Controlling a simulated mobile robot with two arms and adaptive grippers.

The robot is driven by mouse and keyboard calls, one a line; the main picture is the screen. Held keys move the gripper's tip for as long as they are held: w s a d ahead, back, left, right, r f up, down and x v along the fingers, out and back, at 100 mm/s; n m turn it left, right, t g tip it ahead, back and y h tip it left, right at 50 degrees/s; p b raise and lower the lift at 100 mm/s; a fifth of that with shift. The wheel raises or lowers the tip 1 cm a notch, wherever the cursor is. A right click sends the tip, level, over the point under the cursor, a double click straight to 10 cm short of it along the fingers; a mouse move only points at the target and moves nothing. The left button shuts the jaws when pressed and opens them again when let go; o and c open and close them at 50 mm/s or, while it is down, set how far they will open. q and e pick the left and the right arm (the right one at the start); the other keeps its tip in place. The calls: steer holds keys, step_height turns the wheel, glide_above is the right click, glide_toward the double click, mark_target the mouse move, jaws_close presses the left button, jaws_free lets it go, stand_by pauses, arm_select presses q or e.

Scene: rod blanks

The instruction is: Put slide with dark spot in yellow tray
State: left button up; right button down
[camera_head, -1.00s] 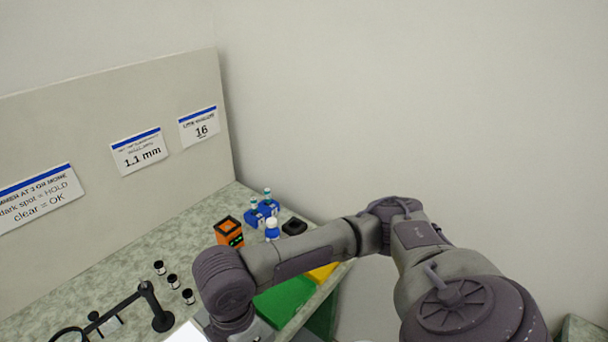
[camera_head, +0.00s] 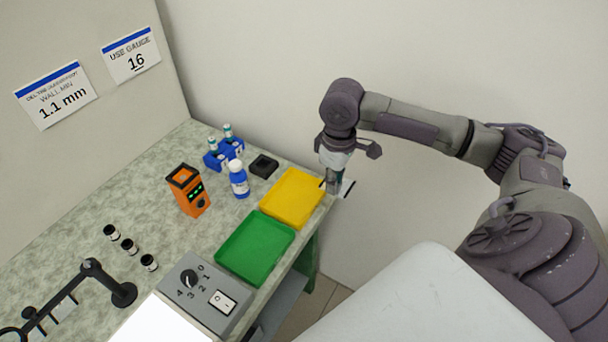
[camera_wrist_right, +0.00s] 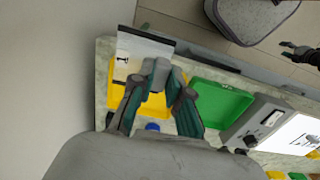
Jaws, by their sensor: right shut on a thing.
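My right gripper (camera_head: 334,188) is shut on a thin slide (camera_head: 348,188), seen nearly edge-on just off the right edge of the yellow tray (camera_head: 293,199). In the right wrist view the fingertips (camera_wrist_right: 157,72) pinch the slide (camera_wrist_right: 146,48), a clear plate with a dark band along one edge and a small dark mark near its left end. The yellow tray (camera_wrist_right: 153,106) shows behind the fingers and looks empty in the head view. A dark claw-like part at the right wrist view's edge may be my left gripper (camera_wrist_right: 300,52); its jaws are unclear.
An empty green tray (camera_head: 255,247) adjoins the yellow one, with a grey dial box (camera_head: 205,295) nearer. An orange device (camera_head: 188,190), blue-white bottle (camera_head: 239,180) and black block (camera_head: 263,166) stand behind. Several black-and-white cylinders (camera_head: 129,246) and a magnifier stand (camera_head: 122,293) are left.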

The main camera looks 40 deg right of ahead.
steer(key=p, duration=0.1)
glide_above(291, 205)
step_height(291, 205, down, 6)
steer(key=shift+f, duration=0.15)
step_height(291, 205, down, 4)
steer(key=shift+r+p, duration=0.15)
steer(key=shift+p, duration=0.25)
steer(key=shift+f, duration=0.3)
steer(key=shift+f, duration=0.1)
steer(key=c, duration=1.1)
jaws_free()
steer(key=shift+c, duration=0.2)
step_height(291, 205, up, 12)
steer(key=b, duration=0.1)
